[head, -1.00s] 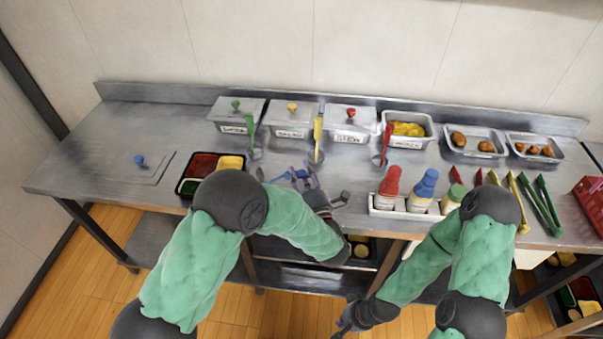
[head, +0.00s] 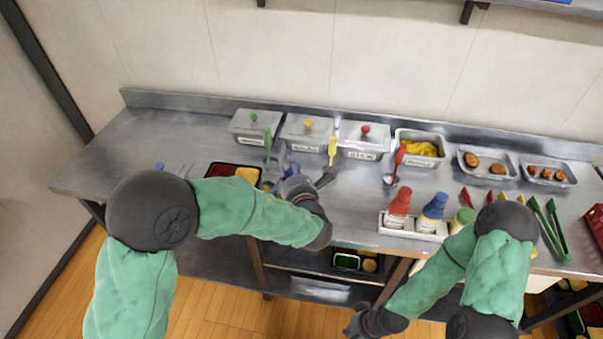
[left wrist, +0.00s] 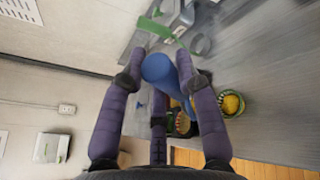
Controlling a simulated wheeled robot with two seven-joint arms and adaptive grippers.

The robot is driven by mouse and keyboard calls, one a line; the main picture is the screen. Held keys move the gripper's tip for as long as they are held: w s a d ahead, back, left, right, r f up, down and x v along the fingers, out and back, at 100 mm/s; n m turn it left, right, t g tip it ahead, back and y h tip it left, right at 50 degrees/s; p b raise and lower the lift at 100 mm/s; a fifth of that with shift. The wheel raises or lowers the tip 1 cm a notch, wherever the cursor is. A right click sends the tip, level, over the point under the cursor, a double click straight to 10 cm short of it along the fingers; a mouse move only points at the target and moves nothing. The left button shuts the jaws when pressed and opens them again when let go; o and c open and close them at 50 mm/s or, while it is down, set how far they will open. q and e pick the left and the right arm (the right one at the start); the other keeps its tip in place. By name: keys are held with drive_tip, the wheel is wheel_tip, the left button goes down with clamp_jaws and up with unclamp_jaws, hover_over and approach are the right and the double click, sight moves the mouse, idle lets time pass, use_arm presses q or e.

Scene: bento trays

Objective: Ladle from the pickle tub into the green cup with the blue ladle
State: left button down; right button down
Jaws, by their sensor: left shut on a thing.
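My left gripper (head: 288,168) is over the counter, in front of the green and yellow ladles. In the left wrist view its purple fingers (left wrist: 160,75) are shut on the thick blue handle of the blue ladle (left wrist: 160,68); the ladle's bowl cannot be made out. The open pickle tub (head: 398,150), with yellow pieces in it, stands at the back, right of the lidded tubs. The tray (head: 207,168) with red and yellow parts is partly behind my left arm; the green cup is hidden in the head view. My right gripper (head: 352,328) is low, in front of the counter, its fingers unclear.
Lidded tubs with green (head: 254,117), yellow (head: 308,123) and red (head: 366,129) knobs line the back. A red ladle (head: 394,165) lies before the pickle tub. Squeeze bottles (head: 398,205) stand in a white holder at the front.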

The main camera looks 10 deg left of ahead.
use_arm(q)
drive_tip(key=shift+a+r+n+g+h+p, duration=0.35)
drive_tip(key=shift+a+r+n, duration=0.35)
drive_tip(key=shift+a+r, duration=0.35)
drive_tip(key=a+r+n+h, duration=0.2)
drive_tip(key=a+r+n, duration=0.1)
drive_tip(key=a, duration=0.3)
drive_tip(key=shift+w+r+n+g, duration=0.15)
drive_tip(key=shift+r+n+g, duration=0.15)
drive_tip(key=shift+r+g, duration=0.25)
drive_tip(key=shift+h, duration=0.25)
